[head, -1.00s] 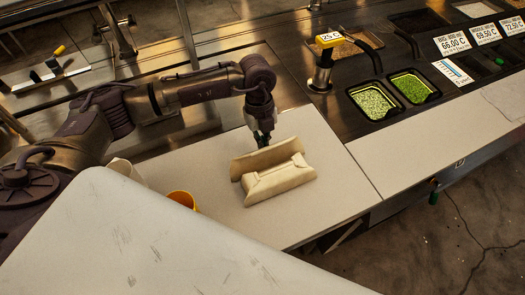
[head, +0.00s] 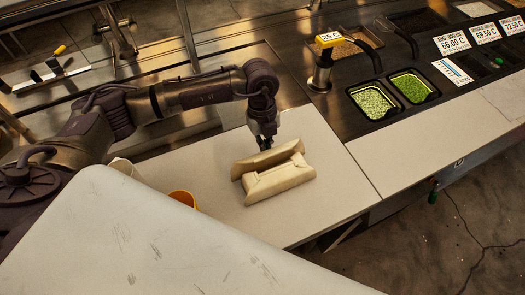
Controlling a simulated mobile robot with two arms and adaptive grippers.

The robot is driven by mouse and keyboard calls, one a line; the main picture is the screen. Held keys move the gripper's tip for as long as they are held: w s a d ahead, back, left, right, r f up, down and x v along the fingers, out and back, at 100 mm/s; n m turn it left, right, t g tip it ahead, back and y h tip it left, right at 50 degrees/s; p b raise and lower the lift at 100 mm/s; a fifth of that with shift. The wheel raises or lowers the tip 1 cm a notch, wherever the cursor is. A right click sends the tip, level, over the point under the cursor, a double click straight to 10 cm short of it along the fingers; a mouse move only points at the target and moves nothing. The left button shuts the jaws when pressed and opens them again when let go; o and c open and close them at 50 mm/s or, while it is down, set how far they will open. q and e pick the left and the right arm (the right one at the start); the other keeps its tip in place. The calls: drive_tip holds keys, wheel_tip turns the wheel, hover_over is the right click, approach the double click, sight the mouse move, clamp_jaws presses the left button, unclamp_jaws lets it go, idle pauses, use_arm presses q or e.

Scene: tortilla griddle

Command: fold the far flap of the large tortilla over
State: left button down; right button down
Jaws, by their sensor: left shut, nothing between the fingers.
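The large tortilla (head: 280,180) lies on the white counter board (head: 325,200) in the head view. Its near part is folded into a block shape with tucked ends. Its far flap (head: 255,162) stands up behind that block, leaning a little over it. My left gripper (head: 264,146) is shut and empty, pointing down just behind the far flap's top edge. The flap hides the fingertips in part, so I cannot tell whether they touch it. My right gripper is not in view.
A yellow-orange cup (head: 183,198) stands left of the tortilla. Two bins of green fillings (head: 410,87) and a tap-like fixture (head: 322,72) are at the upper right. The board right of the tortilla is clear.

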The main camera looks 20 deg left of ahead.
use_arm(q)
drive_tip(key=shift+s+d, duration=0.25)
drive_tip(key=shift+d, duration=0.05)
drive_tip(key=shift+s+d+f, duration=0.1)
drive_tip(key=shift+s+d, duration=0.2)
drive_tip(key=shift+d, duration=0.05)
idle(0.3)
drive_tip(key=r+p, duration=0.1)
drive_tip(key=w+a+r+p, duration=0.1)
drive_tip(key=r, duration=0.1)
drive_tip(key=r+p, duration=0.1)
drive_tip(key=r, duration=0.1)
drive_tip(key=shift+w+a, duration=0.15)
drive_tip(key=shift+a, duration=0.15)
idle(0.7)
